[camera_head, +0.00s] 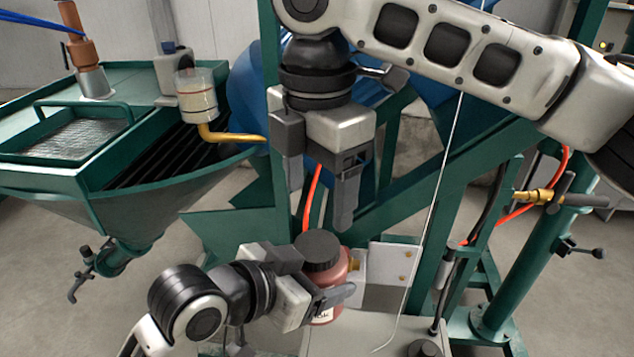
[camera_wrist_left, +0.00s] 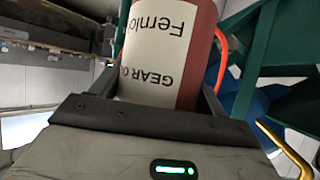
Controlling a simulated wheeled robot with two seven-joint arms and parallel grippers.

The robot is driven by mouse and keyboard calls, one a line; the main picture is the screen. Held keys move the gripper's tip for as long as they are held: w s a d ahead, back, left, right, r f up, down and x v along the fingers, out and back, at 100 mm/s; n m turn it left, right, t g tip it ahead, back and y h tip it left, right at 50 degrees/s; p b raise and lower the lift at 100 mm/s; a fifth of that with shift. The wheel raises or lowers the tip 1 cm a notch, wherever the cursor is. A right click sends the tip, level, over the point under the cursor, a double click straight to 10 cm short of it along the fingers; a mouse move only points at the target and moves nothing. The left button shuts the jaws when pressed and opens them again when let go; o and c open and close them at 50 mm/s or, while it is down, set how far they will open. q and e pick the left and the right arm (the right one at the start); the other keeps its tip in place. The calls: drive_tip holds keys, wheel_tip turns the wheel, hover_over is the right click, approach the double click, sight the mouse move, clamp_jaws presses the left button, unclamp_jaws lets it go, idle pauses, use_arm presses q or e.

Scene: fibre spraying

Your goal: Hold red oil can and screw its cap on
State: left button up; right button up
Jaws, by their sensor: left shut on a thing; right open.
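A red oil can (camera_head: 326,311) with a white label stands upright at the lower middle of the head view. A wide black cap (camera_head: 318,249) sits on its top; I cannot tell how tight it is. My left gripper (camera_head: 325,285) is shut around the can's side, coming from the left. In the left wrist view the can (camera_wrist_left: 208,60) fills the space between the fingers, its label upside down. My right gripper (camera_head: 319,200) points down above the cap, open and empty, with a gap between its fingertips and the cap.
A green frame (camera_head: 458,170) and a blue drum (camera_head: 253,100) stand behind. A grey surface (camera_head: 360,335) lies by the can, with a metal bracket (camera_head: 393,262) right of it. A thin white line (camera_head: 436,185) hangs close to the right. A green hopper (camera_head: 110,190) is at left.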

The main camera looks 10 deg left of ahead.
sight(317, 245)
drive_tip(key=shift+f, duration=4)
drive_tip(key=c, duration=1)
drive_tip(key=m, duration=0.6)
drive_tip(key=shift+m, duration=0.3)
drive_tip(key=o, duration=1.1)
drive_tip(key=shift+r, duration=0.1)
